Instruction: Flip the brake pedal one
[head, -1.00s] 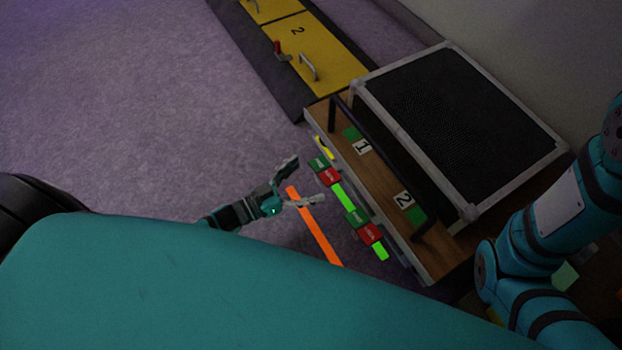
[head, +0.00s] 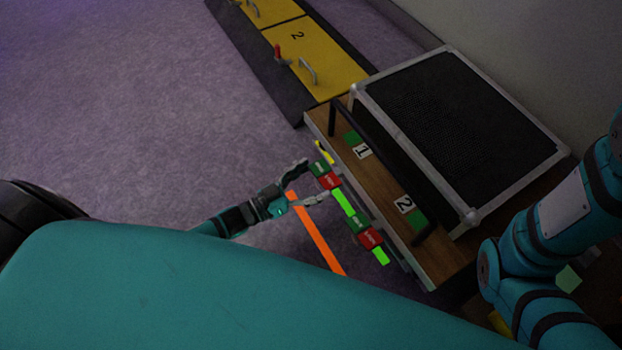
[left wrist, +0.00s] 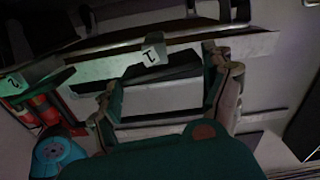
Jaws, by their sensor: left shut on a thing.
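Pedal one (head: 330,181), a block with a green and a red labelled part, sits at the front edge of the wooden platform, near the label "1" (head: 362,152). My left gripper (head: 313,180) has its fingers on either side of it and is shut on it. In the left wrist view the two fingers (left wrist: 165,82) stand wide apart with a pale panel between them, below the label "1" (left wrist: 152,55). The pedal's colours are hidden there. Pedal two (head: 369,238), also green and red, is lower right. My right gripper is out of view.
A black-topped case with a metal frame (head: 468,212) stands on the wooden platform (head: 385,190), behind a black rail. An orange strip (head: 318,240) lies beside my left gripper. Yellow panels with handles (head: 312,60) are at the top. The purple floor at left is clear.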

